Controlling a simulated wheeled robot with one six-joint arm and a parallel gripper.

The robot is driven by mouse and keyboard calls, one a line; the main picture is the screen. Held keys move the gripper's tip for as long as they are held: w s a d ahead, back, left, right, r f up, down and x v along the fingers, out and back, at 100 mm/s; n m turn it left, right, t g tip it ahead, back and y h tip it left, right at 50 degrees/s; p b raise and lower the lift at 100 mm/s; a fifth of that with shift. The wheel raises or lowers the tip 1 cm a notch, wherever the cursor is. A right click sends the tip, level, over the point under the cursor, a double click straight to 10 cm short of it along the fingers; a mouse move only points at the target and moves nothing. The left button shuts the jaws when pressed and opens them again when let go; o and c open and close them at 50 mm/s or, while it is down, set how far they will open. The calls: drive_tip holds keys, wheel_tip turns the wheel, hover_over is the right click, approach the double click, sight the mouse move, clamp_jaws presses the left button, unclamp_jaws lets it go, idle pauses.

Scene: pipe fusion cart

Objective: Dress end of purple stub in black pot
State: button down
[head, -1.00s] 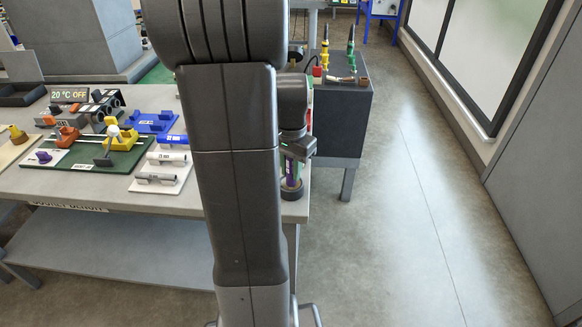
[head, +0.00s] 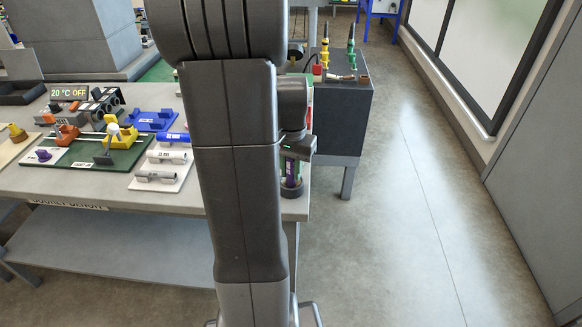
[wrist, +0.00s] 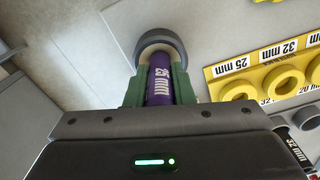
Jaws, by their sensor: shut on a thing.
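My gripper (wrist: 160,92) is shut on the purple stub (wrist: 159,84), marked 25 mm, with a green finger on each side of it. The far end of the stub is at the mouth of the black pot (wrist: 179,41), whose round dark rim surrounds that end in the wrist view. How deep the end sits in the pot cannot be told. In the head view the purple stub (head: 290,180) hangs upright over the black pot (head: 291,192) at the table's right corner, partly hidden beside my arm.
A yellow rack (wrist: 262,80) with sockets marked 25 mm and 32 mm is right of the pot in the wrist view. In the head view, a green board (head: 100,153) and white stub tray (head: 160,180) lie left on the table (head: 130,199). A dark cabinet (head: 345,115) stands behind.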

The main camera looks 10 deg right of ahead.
drive_tip(key=shift+n, duration=0.5)
drive_tip(key=m, duration=0.6)
drive_tip(key=shift+s+f+m+p, duration=0.1)
drive_tip(key=shift+f+m+p, duration=0.05)
drive_tip(key=shift+m+p, duration=0.25)
drive_tip(key=n, duration=0.6)
drive_tip(key=shift+n+p, duration=0.4)
drive_tip(key=m, duration=0.6)
drive_tip(key=shift+m+p, duration=0.4)
drive_tip(key=n, duration=0.6)
drive_tip(key=shift+n+p, duration=0.35)
drive_tip(key=shift+n, duration=0.05)
drive_tip(key=m, duration=0.6)
drive_tip(key=shift+m, duration=0.4)
drive_tip(key=n, duration=0.6)
drive_tip(key=shift+n+p, duration=0.4)
drive_tip(key=m, duration=0.6)
drive_tip(key=shift+m, duration=0.4)
drive_tip(key=n, duration=0.6)
drive_tip(key=shift+n+p, duration=0.3)
drive_tip(key=shift+n, duration=0.1)
drive_tip(key=m, duration=0.6)
drive_tip(key=shift+m, duration=0.4)
drive_tip(key=n, duration=0.6)
drive_tip(key=shift+n, duration=0.4)
drive_tip(key=m, duration=0.7)
